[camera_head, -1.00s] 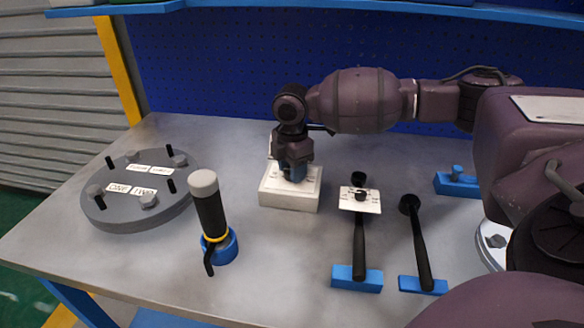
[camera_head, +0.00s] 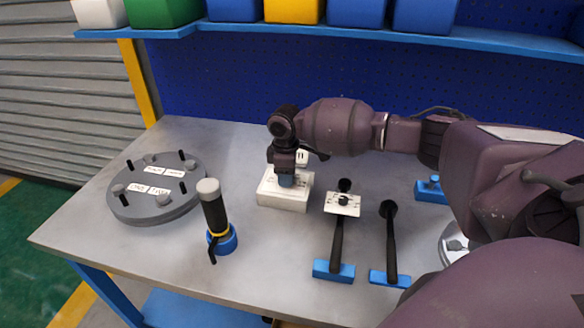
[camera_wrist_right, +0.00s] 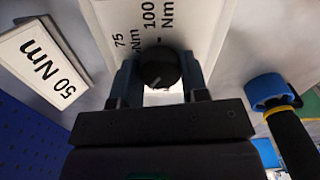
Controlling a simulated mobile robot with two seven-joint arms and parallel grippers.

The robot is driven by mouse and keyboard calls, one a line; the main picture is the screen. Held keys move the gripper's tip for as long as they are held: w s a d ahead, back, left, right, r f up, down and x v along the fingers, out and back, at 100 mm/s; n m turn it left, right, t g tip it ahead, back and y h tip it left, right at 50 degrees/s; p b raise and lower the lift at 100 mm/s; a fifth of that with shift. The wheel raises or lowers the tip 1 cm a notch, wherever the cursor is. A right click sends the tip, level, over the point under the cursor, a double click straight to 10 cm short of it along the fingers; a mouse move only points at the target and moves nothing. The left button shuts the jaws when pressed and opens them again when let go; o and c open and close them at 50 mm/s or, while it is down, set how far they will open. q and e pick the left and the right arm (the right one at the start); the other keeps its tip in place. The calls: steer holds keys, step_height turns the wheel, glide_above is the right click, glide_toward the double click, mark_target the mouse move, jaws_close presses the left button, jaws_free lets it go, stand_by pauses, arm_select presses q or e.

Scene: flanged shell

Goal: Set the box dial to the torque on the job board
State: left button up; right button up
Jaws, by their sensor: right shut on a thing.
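The white box (camera_head: 285,192) stands on the grey bench in the head view. My right gripper (camera_head: 287,178) points down at its top. In the right wrist view the fingers of the gripper (camera_wrist_right: 158,85) are shut on the black round dial (camera_wrist_right: 159,67), one on each side. Labels 75 Nm and 100 Nm show on the box face (camera_wrist_right: 188,14) beyond the dial; other marks are hidden, and I cannot tell where the dial points. A white board (camera_wrist_right: 42,66) beside the box reads 50 Nm. My left gripper is not in view.
A grey flange (camera_head: 157,205) with bolts and tags lies at the left. A black-handled tool (camera_head: 214,212) stands in a blue holder. Two black wrenches (camera_head: 337,245) (camera_head: 391,240) lie right of the box, one under a white card (camera_head: 342,204).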

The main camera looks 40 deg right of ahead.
steer(key=shift+r+m+p, duration=0.35)
steer(key=shift+m+p, duration=0.45)
steer(key=shift+p, duration=0.1)
steer(key=m+p, duration=0.2)
steer(key=shift+s+f+p, duration=0.1)
steer(key=shift+f+p, duration=0.15)
steer(key=shift+p, duration=0.05)
steer(key=shift+f+m+p, duration=0.15)
steer(key=shift+m+p, duration=0.2)
steer(key=shift+m, duration=0.25)
steer(key=o, duration=0.9)
steer(key=shift+o, duration=0.2)
steer(key=shift+r, duration=0.35)
step_height(320, 180, up, 10)
steer(key=shift+p, duration=0.4)
